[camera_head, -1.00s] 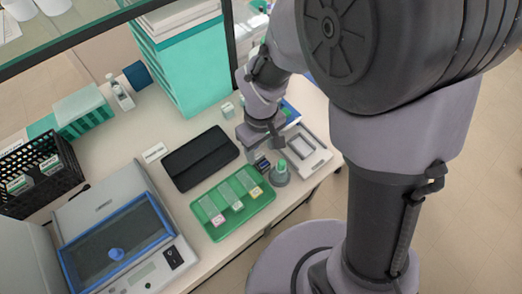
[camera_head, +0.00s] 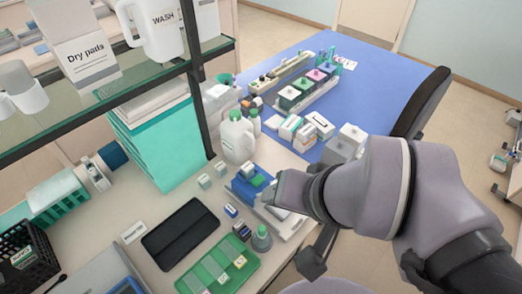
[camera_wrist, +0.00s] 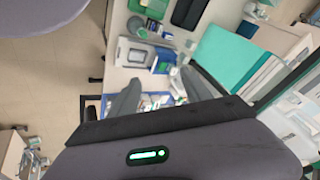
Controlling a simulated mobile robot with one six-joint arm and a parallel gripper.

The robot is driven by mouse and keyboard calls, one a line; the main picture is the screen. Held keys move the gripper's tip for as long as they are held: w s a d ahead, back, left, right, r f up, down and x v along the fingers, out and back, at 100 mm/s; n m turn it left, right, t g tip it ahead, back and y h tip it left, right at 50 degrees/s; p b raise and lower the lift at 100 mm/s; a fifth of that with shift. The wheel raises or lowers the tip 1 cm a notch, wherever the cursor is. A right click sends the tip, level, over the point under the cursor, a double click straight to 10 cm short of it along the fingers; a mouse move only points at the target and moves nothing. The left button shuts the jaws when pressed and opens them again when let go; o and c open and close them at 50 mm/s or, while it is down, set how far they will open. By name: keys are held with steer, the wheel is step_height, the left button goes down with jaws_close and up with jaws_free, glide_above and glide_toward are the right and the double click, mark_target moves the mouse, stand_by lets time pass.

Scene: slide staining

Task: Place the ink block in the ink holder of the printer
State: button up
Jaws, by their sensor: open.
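I cannot tell for sure which thing is the ink block. Small dark-blue and white blocks (camera_head: 231,211) stand between the black mat and a blue holder-like device (camera_head: 246,192) with a green piece on it. Another dark block (camera_head: 241,231) stands near the green tray. A grey-white framed unit, possibly the printer, lies beside the blue device; it shows in the wrist view (camera_wrist: 124,52). My gripper (camera_head: 272,190) is by the blue device and hides part of the unit. In the wrist view, its two grey fingers (camera_wrist: 160,78) are spread apart with nothing held between them.
A green slide tray (camera_head: 186,285), a black mat (camera_head: 180,235) and a grey-green capped bottle (camera_head: 262,238) are close by. A white jug (camera_head: 237,138) stands behind. A glass shelf (camera_head: 130,72) overhangs the left. A blue table (camera_head: 385,85) holds several white boxes and colored blocks.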

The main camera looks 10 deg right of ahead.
steer(key=n+g+h+p, duration=0.2)
steer(key=n+g+p, duration=0.35)
steer(key=n, duration=0.55)
glide_above(241, 225)
steer(key=d, duration=0.1)
step_height(241, 225, down, 8)
steer(key=f, duration=0.1)
steer(key=shift+n, duration=0.3)
steer(key=f+b, duration=0.1)
steer(key=f, duration=0.5)
steer(key=f+b, duration=0.2)
steer(key=f, duration=0.4)
steer(key=a+f+b, duration=0.1)
steer(key=f, duration=0.5)
steer(key=shift+f+b, duration=0.3)
steer(key=shift+b, duration=0.1)
steer(key=shift+r, duration=0.1)
steer(key=shift+c, duration=0.3)
jaws_close()
